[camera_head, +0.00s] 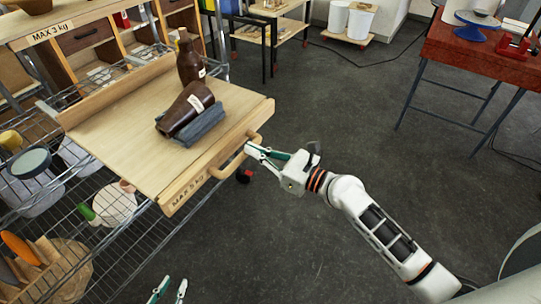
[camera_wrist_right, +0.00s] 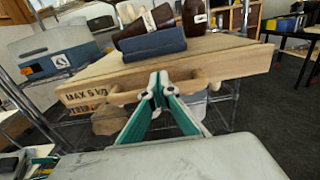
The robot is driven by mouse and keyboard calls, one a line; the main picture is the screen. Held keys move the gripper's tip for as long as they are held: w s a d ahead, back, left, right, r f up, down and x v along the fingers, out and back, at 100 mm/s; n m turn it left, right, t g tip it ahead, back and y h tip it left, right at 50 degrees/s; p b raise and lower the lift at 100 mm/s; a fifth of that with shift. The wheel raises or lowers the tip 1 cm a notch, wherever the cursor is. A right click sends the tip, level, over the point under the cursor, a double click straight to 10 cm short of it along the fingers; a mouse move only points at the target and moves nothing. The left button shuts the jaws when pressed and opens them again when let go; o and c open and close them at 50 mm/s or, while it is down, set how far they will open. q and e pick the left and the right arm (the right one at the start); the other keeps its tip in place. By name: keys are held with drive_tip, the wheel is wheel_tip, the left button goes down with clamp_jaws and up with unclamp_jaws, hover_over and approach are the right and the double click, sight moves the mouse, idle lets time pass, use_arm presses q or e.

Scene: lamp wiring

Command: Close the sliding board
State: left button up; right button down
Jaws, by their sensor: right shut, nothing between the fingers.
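The sliding board (camera_head: 125,130) is a light wooden board that sticks out of the wire rack at the left of the head view. The board (camera_wrist_right: 230,62) and handle (camera_wrist_right: 125,97) also show in the right wrist view. My right gripper (camera_head: 250,146) is shut and empty, its fingertips (camera_wrist_right: 158,82) at the handle and front edge; whether they touch cannot be told. My left gripper (camera_head: 171,287) shows only its fingertips at the bottom edge, apart and empty.
A brown bottle (camera_head: 190,62) stands on the board. A dark brown bottle (camera_head: 186,108) lies across a grey-blue block (camera_head: 194,127) there. The wire rack (camera_head: 118,235) holds bowls and pots below. Open floor lies right of the board; a red table (camera_head: 475,62) stands at the back right.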

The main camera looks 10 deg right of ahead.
sight(232, 140)
drive_tip(key=x, duration=0.3)
drive_tip(key=shift+w+a, duration=0.25)
drive_tip(key=shift+w, duration=0.05)
drive_tip(key=shift+w+a, duration=0.25)
drive_tip(key=shift+a, duration=0.05)
